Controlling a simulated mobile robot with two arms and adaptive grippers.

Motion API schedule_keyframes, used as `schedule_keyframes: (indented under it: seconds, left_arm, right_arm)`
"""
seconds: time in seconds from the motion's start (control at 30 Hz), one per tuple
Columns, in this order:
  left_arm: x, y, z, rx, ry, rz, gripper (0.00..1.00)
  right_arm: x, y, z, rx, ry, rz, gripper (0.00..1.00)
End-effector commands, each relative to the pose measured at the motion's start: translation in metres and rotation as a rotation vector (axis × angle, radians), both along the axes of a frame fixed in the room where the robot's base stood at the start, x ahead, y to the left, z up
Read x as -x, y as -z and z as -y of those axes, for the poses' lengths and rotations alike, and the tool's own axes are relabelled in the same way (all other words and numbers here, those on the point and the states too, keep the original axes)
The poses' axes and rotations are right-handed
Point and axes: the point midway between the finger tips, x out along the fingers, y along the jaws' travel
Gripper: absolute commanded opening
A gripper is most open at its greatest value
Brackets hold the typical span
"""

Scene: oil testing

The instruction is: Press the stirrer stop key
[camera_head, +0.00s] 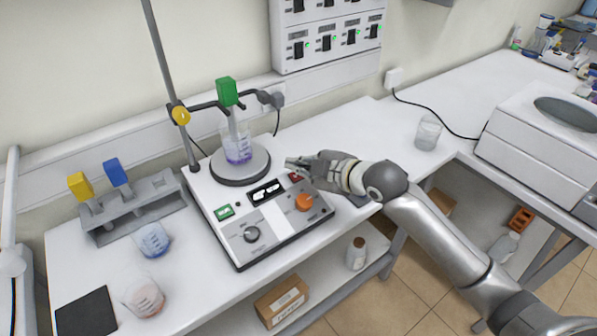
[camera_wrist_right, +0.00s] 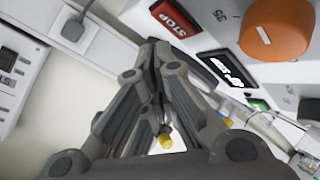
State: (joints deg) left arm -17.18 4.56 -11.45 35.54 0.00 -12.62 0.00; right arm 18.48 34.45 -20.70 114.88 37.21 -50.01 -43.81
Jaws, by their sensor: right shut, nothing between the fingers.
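The stirrer (camera_head: 255,230) is a white box with a round plate, a display (camera_head: 265,191), a green key (camera_head: 224,212), a grey knob (camera_head: 251,234) and an orange knob (camera_head: 304,202). Its red stop key (camera_head: 296,177) lies by the display's right end, partly covered by my right gripper in the head view. In the right wrist view the stop key (camera_wrist_right: 174,18) reads STOP and sits just beyond and right of the fingertips. My right gripper (camera_head: 292,163) is shut and empty, its tips close to the key; I cannot tell whether they touch. My left gripper is out of view.
A flask (camera_head: 237,148) with purple liquid stands on the stirrer plate, under a green-topped holder on a stand rod (camera_head: 170,80). Beakers (camera_head: 153,240) and a rack (camera_head: 135,205) are at left. An empty beaker (camera_head: 428,132) and a large white device (camera_head: 535,135) are at right.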

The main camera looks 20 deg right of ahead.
Motion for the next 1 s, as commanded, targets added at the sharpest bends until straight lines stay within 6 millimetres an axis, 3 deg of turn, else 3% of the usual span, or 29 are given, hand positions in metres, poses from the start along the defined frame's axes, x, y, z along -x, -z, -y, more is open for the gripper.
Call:
schedule_keyframes:
  seconds: [0.1, 0.4, 1.0]
  left_arm:
    - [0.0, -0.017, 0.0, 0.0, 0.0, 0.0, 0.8]
    - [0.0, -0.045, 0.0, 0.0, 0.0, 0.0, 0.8]
    - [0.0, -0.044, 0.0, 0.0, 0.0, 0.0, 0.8]
  right_arm:
    - [0.004, -0.016, 0.001, 0.001, 0.001, 0.0, 0.0]
    - [0.013, -0.042, 0.005, 0.002, 0.0, -0.001, 0.0]
    - [0.014, -0.041, 0.005, 0.0, 0.0, 0.0, 0.0]
